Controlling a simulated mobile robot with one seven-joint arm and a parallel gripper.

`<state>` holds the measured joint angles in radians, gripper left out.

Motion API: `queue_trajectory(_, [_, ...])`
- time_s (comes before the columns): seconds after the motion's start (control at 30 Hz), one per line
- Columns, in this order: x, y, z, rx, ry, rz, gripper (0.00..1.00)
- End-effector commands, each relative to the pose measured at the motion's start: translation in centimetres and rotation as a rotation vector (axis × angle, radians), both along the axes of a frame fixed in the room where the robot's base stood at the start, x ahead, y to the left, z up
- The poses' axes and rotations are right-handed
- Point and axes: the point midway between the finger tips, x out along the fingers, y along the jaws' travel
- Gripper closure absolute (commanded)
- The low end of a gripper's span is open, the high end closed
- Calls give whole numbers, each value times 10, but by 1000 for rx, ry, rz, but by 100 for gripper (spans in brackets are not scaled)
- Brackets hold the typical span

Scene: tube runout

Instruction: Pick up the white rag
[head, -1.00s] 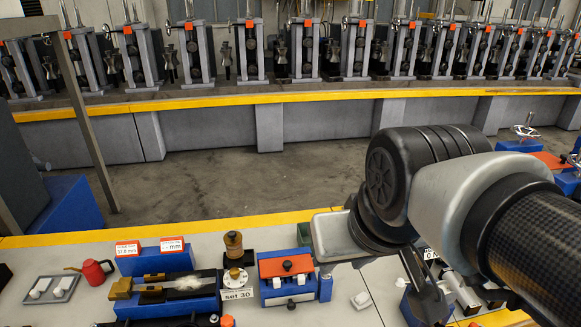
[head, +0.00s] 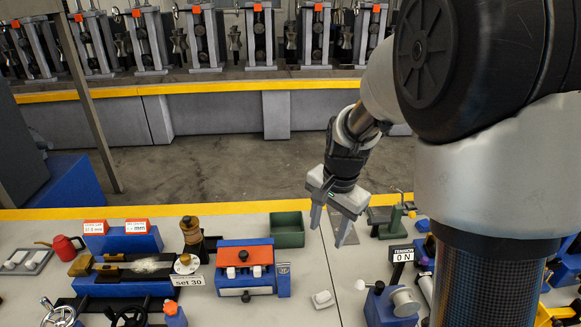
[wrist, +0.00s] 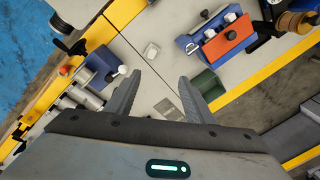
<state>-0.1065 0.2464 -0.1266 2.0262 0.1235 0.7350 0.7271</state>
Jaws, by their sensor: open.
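A small crumpled white piece, which looks like the white rag (head: 322,299), lies on the light grey bench top, right of the blue and orange block. It also shows in the wrist view (wrist: 151,51), beyond my fingertips. My gripper (head: 331,228) is open and empty, pointing down above the back of the bench, behind the rag and apart from it. In the wrist view my two fingers (wrist: 167,76) stand spread, with bare bench and a grey plate (wrist: 168,108) between them.
The blue and orange block (head: 245,268) and a green bin (head: 287,230) stand left of my gripper. Bare bench surrounds the rag.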

Motion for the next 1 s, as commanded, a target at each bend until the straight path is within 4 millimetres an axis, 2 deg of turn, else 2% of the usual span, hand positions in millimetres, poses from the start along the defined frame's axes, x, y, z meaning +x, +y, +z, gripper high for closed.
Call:
queue_trajectory(0.03, [10, 0, -33, -1, 39, -55, 52])
queue_trajectory(0.1, [22, -1, -65, -3, 72, -132, 52])
queue_trajectory(0.23, [34, -2, -113, -15, 117, -240, 52])
queue_trajectory(0.3, [37, -4, -131, -20, 132, -281, 52])
queue_trajectory(0.43, [40, -5, -150, -26, 147, -321, 52])
queue_trajectory(0.57, [40, -5, -170, -28, 151, -327, 52])
queue_trajectory(0.8, [39, -5, -223, -28, 153, -326, 52])
queue_trajectory(1.0, [40, -6, -258, -27, 151, -326, 52])
